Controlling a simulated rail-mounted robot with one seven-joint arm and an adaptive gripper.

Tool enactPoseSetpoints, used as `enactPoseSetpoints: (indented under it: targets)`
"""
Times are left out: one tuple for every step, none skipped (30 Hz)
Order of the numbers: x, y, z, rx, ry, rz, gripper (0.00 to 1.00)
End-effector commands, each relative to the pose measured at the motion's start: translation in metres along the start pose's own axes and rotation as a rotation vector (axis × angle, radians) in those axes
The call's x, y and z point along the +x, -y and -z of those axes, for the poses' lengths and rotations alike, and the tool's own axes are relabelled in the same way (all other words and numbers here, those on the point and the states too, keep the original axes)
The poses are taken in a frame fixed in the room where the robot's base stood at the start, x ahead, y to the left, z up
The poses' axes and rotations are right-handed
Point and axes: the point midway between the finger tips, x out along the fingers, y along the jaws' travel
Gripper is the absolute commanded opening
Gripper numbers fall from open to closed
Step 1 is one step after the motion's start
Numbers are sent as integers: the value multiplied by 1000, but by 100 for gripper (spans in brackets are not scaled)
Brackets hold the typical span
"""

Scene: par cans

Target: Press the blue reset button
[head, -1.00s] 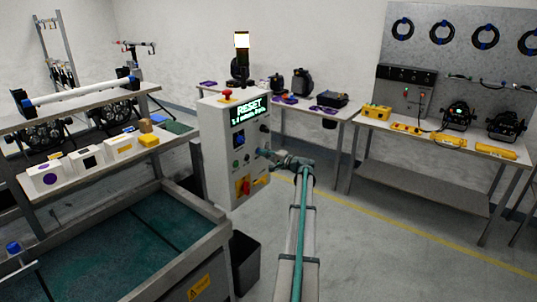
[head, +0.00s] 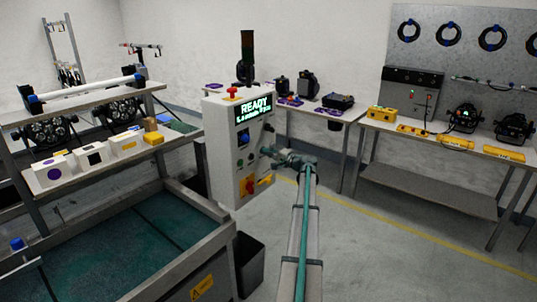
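A pale grey control box (head: 222,148) stands left of the picture's middle in the head view. Its display (head: 254,107) reads "READY" in bright letters with a smaller line below.
A red mushroom button (head: 231,93) and an unlit signal tower (head: 247,55) top the box. A red and yellow switch (head: 250,186) sits lower on it. A green-floored basin (head: 115,250) is at left, a dark bin (head: 250,262) below the box. Open floor lies right.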

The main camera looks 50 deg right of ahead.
Motion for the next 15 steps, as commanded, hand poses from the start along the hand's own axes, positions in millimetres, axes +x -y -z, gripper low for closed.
enactPoseSetpoints:
  targets:
    - [8, 4, 2, 1, 0, 6, 0]
    - [8, 4, 2, 1, 0, 6, 0]
    - [7, 4, 2, 1, 0, 7, 0]
    - [6, 4, 1, 1, 0, 7, 0]
    - [5, 3, 1, 1, 0, 7, 0]
    - [3, 3, 0, 1, 1, 7, 0]
    - [0, 3, 0, 1, 1, 8, 0]
    - [-2, 3, -1, 1, 2, 8, 0]
    - [-7, 2, -2, 1, 3, 8, 0]
    - [-12, 2, -3, 1, 3, 8, 0]
    - [-16, 1, -4, 0, 4, 7, 0]
    - [-23, 1, -5, 0, 5, 7, 0]
    - [-28, 1, -7, -1, 7, 7, 0]
    - [-33, 1, -8, -2, 9, 6, 0]
    - [-42, 1, -8, -2, 9, 6, 0]
